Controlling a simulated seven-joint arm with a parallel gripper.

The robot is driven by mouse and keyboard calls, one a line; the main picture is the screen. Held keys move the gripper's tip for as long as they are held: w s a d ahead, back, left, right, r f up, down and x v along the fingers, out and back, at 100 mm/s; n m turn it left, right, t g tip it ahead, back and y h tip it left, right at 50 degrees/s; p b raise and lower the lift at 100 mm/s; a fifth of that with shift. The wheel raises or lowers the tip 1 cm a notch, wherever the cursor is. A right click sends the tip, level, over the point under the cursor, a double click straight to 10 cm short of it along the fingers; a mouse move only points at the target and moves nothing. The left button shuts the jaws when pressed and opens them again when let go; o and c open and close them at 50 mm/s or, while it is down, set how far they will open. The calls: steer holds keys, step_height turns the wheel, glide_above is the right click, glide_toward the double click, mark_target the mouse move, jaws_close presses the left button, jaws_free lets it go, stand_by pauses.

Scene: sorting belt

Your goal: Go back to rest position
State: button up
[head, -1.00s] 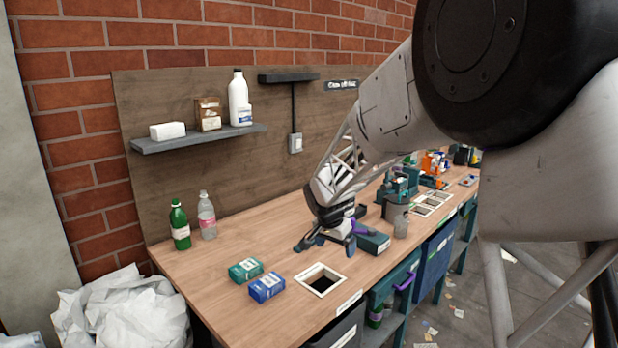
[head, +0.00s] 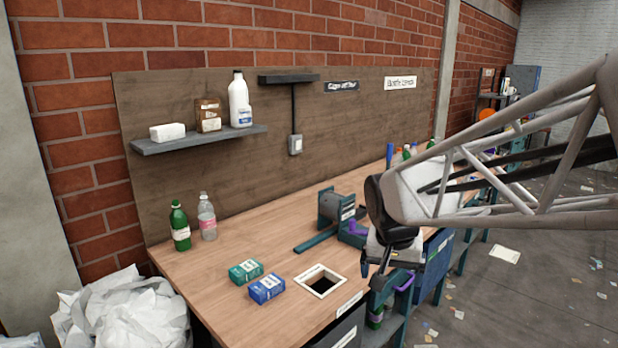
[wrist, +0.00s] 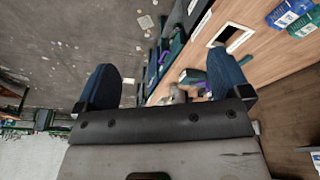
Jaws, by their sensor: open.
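My gripper (head: 379,274) hangs just off the front edge of the bench, to the right of the square hole in the head view. In the wrist view its two blue-padded fingers (wrist: 165,88) are spread wide with nothing between them. Beyond them show the floor and the bench edge. My arm reaches in from the right of the head view and hides part of the bench behind it.
A green carton (head: 245,271) and a blue carton (head: 267,288) lie on the wooden bench (head: 225,262) beside the framed hole (head: 320,281). A green bottle (head: 180,227) and a clear bottle (head: 207,217) stand behind. A teal fixture (head: 336,209) stands near my arm.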

steer(key=s+d+f+n, duration=0.1)
steer(key=s+d+n, duration=0.1)
steer(key=s, duration=1.8)
steer(key=shift+d+f+n+y, duration=0.2)
steer(key=shift+n+y, duration=0.2)
steer(key=shift+n, duration=0.2)
